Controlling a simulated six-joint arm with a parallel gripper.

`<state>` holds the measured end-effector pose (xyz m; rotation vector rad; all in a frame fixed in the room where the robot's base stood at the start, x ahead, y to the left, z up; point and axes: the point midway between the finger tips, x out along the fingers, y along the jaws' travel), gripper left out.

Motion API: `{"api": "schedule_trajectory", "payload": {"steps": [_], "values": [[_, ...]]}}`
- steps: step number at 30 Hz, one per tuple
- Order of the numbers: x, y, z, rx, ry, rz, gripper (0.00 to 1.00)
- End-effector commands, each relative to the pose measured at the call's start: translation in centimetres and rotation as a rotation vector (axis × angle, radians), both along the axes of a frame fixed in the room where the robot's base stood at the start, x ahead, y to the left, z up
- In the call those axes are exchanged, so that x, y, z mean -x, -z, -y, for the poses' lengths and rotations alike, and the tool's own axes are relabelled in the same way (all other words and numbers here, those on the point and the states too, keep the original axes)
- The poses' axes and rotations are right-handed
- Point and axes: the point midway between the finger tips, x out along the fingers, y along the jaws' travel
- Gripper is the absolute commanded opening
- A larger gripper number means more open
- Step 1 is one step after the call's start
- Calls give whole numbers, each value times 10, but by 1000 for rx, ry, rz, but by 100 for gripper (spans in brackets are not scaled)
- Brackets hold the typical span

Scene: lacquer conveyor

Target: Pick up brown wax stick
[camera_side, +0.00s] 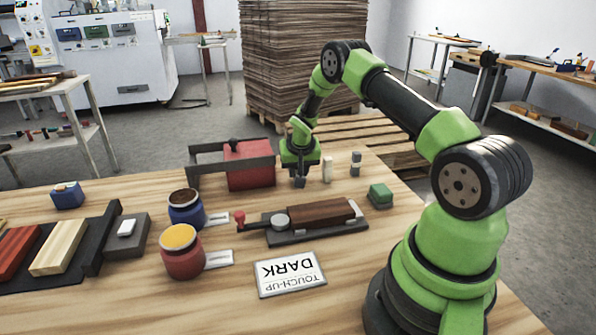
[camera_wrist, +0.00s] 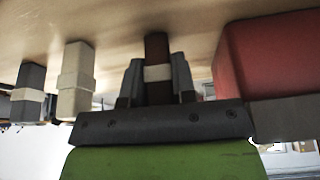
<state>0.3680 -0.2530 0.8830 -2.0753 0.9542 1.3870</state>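The brown wax stick (camera_wrist: 157,48), dark reddish brown with a pale band, stands between the two fingers of my gripper (camera_wrist: 157,78) in the wrist view. The fingers lie against both its sides with no visible gap. In the side view my gripper (camera_side: 300,182) points down at the table beside the red box, and the brown stick cannot be made out there. I cannot tell whether its end touches the table. A cream stick (camera_side: 327,169) and a grey stick (camera_side: 355,163) stand upright to the right of my gripper.
A red box (camera_side: 249,165) with a dark grey bar is close on the left of my gripper. A dark holder (camera_side: 330,231) with a brown wood piece lies in front.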

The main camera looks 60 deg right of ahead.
Motion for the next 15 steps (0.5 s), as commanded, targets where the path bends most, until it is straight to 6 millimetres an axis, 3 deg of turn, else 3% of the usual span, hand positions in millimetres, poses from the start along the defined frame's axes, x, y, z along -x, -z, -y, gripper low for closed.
{"api": "schedule_trajectory", "payload": {"steps": [10, 15], "values": [[0, -2, 0, 1, 0, 1, 1], [-1, -25, 0, 3, 1, 4, 1]]}}
